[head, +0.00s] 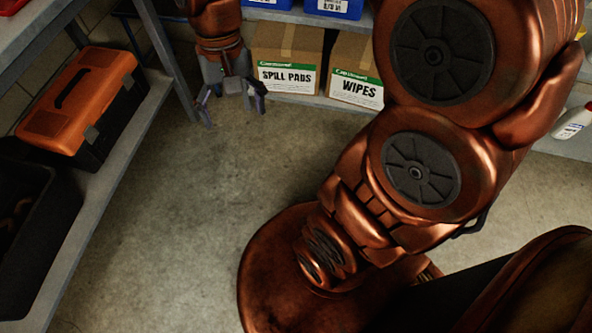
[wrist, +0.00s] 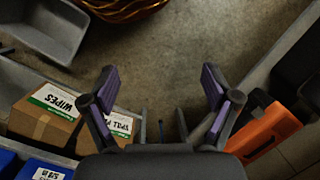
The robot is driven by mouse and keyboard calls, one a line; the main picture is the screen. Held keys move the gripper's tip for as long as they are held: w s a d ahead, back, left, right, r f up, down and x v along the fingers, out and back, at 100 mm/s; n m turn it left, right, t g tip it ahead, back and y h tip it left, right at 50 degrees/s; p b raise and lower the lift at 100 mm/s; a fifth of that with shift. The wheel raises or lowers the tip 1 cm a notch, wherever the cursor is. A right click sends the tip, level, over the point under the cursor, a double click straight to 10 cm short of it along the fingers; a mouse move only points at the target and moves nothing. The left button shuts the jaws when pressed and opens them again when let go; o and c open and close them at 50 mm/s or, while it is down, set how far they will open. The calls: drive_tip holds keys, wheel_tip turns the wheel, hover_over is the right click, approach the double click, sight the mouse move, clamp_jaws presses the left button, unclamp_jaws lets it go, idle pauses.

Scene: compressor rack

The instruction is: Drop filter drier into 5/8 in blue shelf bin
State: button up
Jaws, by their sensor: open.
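My gripper (head: 232,106) is open and hangs fingers down in front of the far shelf, at the upper left of the head view. In the wrist view its two fingers (wrist: 158,70) are spread wide with nothing between them. Two blue shelf bins stand on the upper board: one (head: 268,4) is cut by the top edge, the other (head: 335,9) is to its right with a partly cut, hard-to-read size label. A labelled blue bin (wrist: 38,165) also shows at the wrist view's bottom left. I see no filter drier in either view.
Spill pads (head: 286,60) and wipes (head: 352,75) boxes stand on the lower shelf. An orange toolbox (head: 82,98) and a black crate (head: 18,240) sit on the left rack; a red bin (head: 40,22) is above. A white bottle (head: 572,123) is at right. The floor between is clear.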

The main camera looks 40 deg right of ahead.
drive_tip(key=s+d+f+n+g+h, duration=0.1)
drive_tip(key=s+f, duration=0.4)
drive_tip(key=s, duration=1)
drive_tip(key=d+n, duration=0.1)
drive_tip(key=n, duration=0.1)
drive_tip(key=shift+s+f+n+g, duration=0.2)
drive_tip(key=shift+n+g, duration=0.1)
drive_tip(key=shift+g, duration=0.1)
